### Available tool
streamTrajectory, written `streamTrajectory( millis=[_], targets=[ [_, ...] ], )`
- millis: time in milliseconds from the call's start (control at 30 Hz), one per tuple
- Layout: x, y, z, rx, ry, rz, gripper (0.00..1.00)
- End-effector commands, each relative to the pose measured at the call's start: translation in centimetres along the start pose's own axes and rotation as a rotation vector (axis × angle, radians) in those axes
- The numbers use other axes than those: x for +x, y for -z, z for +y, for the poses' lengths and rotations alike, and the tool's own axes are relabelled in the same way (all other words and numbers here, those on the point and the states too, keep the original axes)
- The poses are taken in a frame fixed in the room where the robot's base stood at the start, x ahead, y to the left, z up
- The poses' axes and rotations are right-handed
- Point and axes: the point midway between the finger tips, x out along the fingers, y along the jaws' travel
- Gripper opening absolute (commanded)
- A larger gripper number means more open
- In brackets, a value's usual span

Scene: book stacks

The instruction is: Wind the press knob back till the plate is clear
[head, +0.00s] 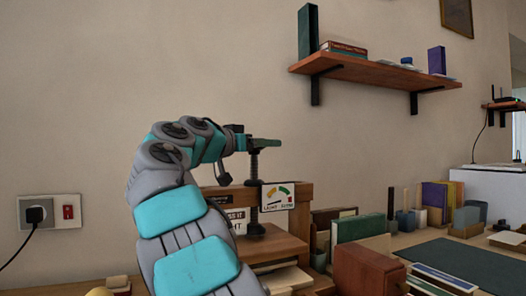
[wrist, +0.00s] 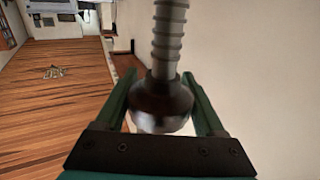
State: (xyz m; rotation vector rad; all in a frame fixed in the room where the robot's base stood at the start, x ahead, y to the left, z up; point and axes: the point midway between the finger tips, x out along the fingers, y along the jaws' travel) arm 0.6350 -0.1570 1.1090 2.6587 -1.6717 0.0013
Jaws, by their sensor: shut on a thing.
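The wooden book press (head: 285,193) stands on the bench in the head view, with its dark screw (head: 254,165) upright through the top beam. My gripper (head: 264,143) is at the top of the screw, reaching in from the left. In the wrist view my gripper (wrist: 163,95) is shut on the dark round press knob (wrist: 162,105), with the ribbed screw (wrist: 169,35) running away from it. The press plate (head: 268,243) is low in the frame, above pale paper or boards (head: 287,277). I cannot tell whether it touches them.
Books and boxes (head: 361,228) crowd the bench to the right, beside a dark mat (head: 465,264). A wall shelf (head: 375,70) hangs above right. A socket with a plug (head: 48,212) is at left.

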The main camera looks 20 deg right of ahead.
Motion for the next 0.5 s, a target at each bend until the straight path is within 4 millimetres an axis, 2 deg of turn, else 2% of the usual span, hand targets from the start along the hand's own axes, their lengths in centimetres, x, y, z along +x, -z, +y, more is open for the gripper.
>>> streamTrajectory(
  millis=[33, 200, 500],
  targets=[
    [-0.1, -0.6, 0.0, 0.002, 0.034, 0.001, 0.16],
    [-0.1, -0.7, -0.3, 0.003, 0.177, -0.001, 0.16],
    [-0.4, -0.1, -1.1, 0.004, 0.463, -0.003, 0.15]
  ],
)
